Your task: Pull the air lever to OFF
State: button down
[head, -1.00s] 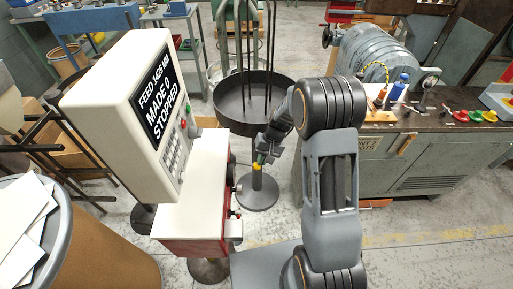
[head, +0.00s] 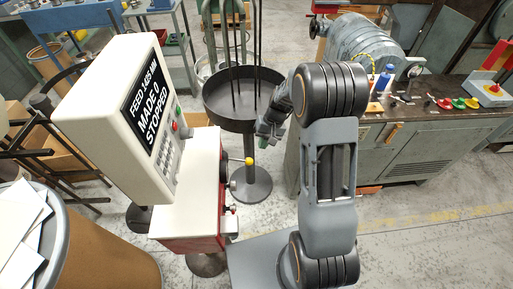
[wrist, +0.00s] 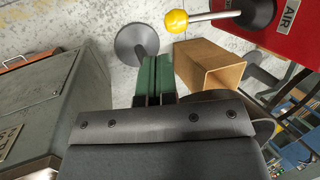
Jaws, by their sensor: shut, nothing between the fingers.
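The air lever is a pale rod (wrist: 212,15) with a yellow ball knob (wrist: 176,21), on the red machine side beside an "AIR" label (wrist: 291,12). In the wrist view it lies nearly level, its knob pointing left from a dark round pivot (wrist: 258,11). In the head view the knob (head: 248,161) sticks out right of the machine. My gripper (wrist: 155,57) has its green fingers shut and empty. The knob is apart from them, up and to the right in the wrist view. In the head view my gripper (head: 266,140) is just above and right of the knob. No OFF mark is readable.
The coiler's display (head: 146,107) reads "STOPPED". A round dark pan on a stand (head: 228,118) is behind my gripper. A grey workbench (head: 420,150) stands at the right and a large bin (head: 105,250) at the lower left. A cardboard box (wrist: 210,65) shows in the wrist view.

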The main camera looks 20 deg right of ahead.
jog(key=s+d+v, duration=0.1)
jog(key=v, duration=0.6)
jog(key=shift+w+d, duration=0.3)
jog(key=shift+w, duration=0.15)
